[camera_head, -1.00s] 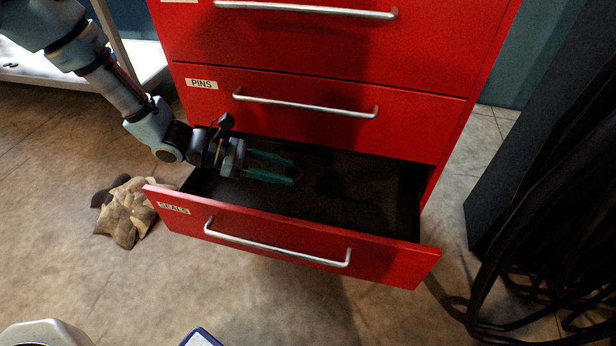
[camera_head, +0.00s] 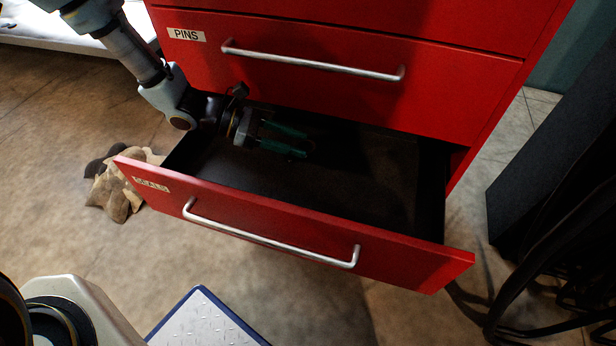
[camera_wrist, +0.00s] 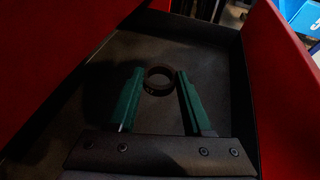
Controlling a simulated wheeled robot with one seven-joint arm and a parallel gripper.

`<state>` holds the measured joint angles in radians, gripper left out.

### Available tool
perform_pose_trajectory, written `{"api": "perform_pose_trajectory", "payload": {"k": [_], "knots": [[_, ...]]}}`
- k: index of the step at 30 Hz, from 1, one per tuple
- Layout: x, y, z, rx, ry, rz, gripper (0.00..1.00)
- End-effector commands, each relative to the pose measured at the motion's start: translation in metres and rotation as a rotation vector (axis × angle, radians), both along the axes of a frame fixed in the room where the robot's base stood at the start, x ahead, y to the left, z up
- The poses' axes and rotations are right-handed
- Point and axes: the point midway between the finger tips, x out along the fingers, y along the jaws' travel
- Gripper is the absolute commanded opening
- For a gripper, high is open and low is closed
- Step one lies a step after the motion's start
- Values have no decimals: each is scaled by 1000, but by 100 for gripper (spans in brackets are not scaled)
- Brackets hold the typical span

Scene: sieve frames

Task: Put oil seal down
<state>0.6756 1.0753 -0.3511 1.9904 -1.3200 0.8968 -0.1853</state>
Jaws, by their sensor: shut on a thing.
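The oil seal (camera_wrist: 158,72) is a dark ring, seen in the wrist view between the tips of my green fingers. My gripper (camera_wrist: 160,85) is shut on it; my gripper also shows in the head view (camera_head: 299,146), reaching into the open drawer. The drawer (camera_head: 290,232) is red outside, dark inside, and labelled SEALS. The seal is too dark to make out in the head view. The drawer floor (camera_wrist: 205,55) around the seal looks bare in the wrist view. I cannot tell whether the seal touches the floor.
The closed PINS drawer (camera_head: 340,88) is just above the open one. A dark panel (camera_head: 550,150) and black cables (camera_head: 545,270) stand at the right. The right half of the drawer looks clear.

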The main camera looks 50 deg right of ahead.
Motion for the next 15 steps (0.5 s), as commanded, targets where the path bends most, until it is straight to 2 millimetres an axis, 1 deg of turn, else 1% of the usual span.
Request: {"api": "perform_pose_trajectory", "payload": {"k": [1,5,8,11,15], "knots": [[0,0,-11,0,0,0,0],[-4,-2,-18,-3,1,-1,0],[-18,-13,-28,-8,0,-2,0],[-46,-31,-44,-17,0,-2,0],[-93,-57,-63,-20,1,1,0]]}}
